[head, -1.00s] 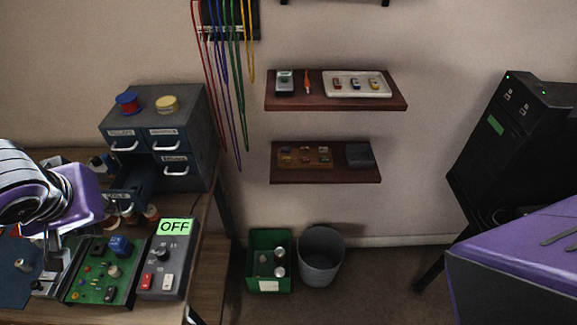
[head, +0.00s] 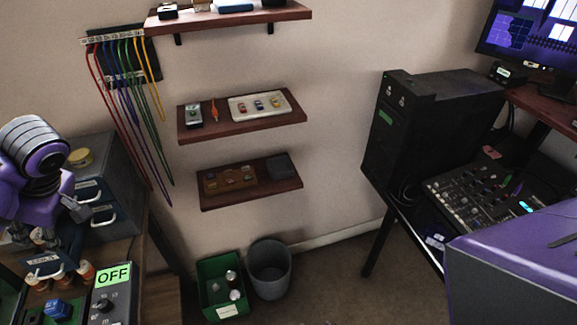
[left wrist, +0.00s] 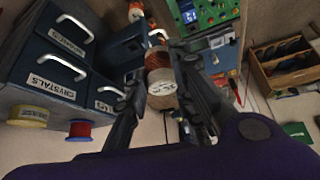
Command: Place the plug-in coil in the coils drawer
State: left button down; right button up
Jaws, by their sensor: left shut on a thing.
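My left gripper (head: 76,207) is beside the front of the grey-blue drawer cabinet (head: 112,170) in the head view. In the left wrist view its two fingers (left wrist: 160,88) are shut on a plug-in coil (left wrist: 161,82), a white-ended spool with copper winding and writing on its end. The held coil cannot be made out in the head view. The coils drawer (head: 45,262) is pulled out at the cabinet's lower left, below and left of the gripper. It also shows in the left wrist view (left wrist: 125,48), left of the held coil. My right gripper is out of view.
Several similar coils (head: 86,271) stand on the bench around the open drawer. A control box reading OFF (head: 112,296) is in front. Patch cords (head: 125,100) hang behind the cabinet. A green bin (head: 222,285) and grey bin (head: 269,270) stand on the floor.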

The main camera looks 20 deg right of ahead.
pick_arm(q)
jog(key=w+a+f, duration=0.2)
jog(key=w, duration=0.1)
jog(key=w+a+f, duration=0.2)
jog(key=w+f, duration=0.1)
jog(key=w+a+f, duration=0.2)
jog(key=w+f, duration=0.1)
jog(key=shift+a+f, duration=0.15)
jog(key=shift+w+a+f+b, duration=0.35)
jog(key=shift+w+f+b, duration=0.1)
jog(key=shift+f, duration=0.2)
notch_tip(320, 180, down, 3)
jog(key=shift+f, duration=0.1)
jog(key=c, duration=1.8)
grip_release()
jog(key=shift+o, duration=0.2)
jog(key=v, duration=1.2)
jog(key=shift+p, duration=0.4)
